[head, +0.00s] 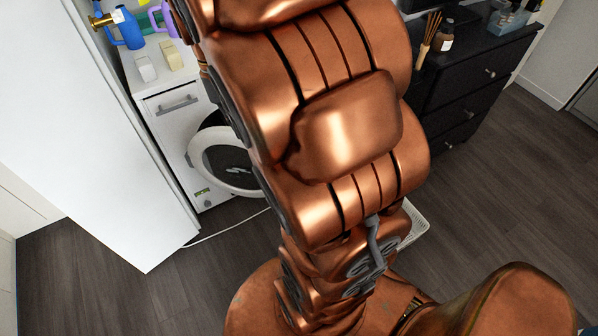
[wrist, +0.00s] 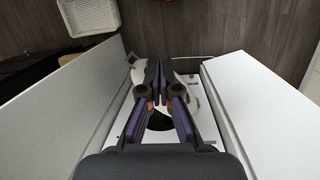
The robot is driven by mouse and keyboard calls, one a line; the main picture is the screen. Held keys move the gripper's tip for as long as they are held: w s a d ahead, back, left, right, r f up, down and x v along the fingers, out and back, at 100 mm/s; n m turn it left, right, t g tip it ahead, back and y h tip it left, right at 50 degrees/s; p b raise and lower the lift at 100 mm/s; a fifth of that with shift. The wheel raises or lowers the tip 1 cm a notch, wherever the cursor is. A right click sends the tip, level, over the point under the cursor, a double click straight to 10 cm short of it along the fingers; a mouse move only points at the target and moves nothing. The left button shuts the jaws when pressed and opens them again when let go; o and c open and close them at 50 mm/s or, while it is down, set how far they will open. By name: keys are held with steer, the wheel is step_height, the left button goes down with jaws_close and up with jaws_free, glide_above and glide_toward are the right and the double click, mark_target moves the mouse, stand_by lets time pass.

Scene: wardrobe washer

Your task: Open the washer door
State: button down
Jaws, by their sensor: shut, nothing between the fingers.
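The white washer (head: 174,128) stands at the left in the head view, with a drawer handle at its top front. Its round door (head: 198,158) has a white ring and a dark centre. The ring stands out from the front with a dark gap behind it, so the door looks ajar; my arm covers its right side. In the wrist view my gripper (wrist: 155,68) is shut and empty, fingers together in front of the washer (wrist: 210,128). I cannot tell whether the fingertips touch the door. My gripper is hidden in the head view.
A tall white panel (head: 80,120) stands left of the washer. Bottles and blocks, including a blue jug (head: 130,32), sit on top. A black dresser (head: 470,80) is at the right. A white basket (wrist: 92,16) is on the floor. Dark floor (head: 95,290) is clear in front.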

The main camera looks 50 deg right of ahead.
steer(key=w+d+f+m+b, duration=0.2)
steer(key=w+d+f+b, duration=0.35)
steer(key=d+f, duration=0.35)
steer(key=w+d+f+m+b, duration=0.1)
steer(key=w+d+f+b, duration=0.45)
steer(key=d+f, duration=0.35)
steer(key=w+d+f+m+y+b, duration=0.1)
steer(key=d+f+m+y+b, duration=0.1)
steer(key=d+f+b, duration=1.1)
steer(key=s+p+x, duration=0.1)
steer(key=p+x, duration=0.1)
steer(key=x, duration=1.4)
steer(key=shift+a, duration=0.25)
steer(key=shift+s+a+f, duration=0.15)
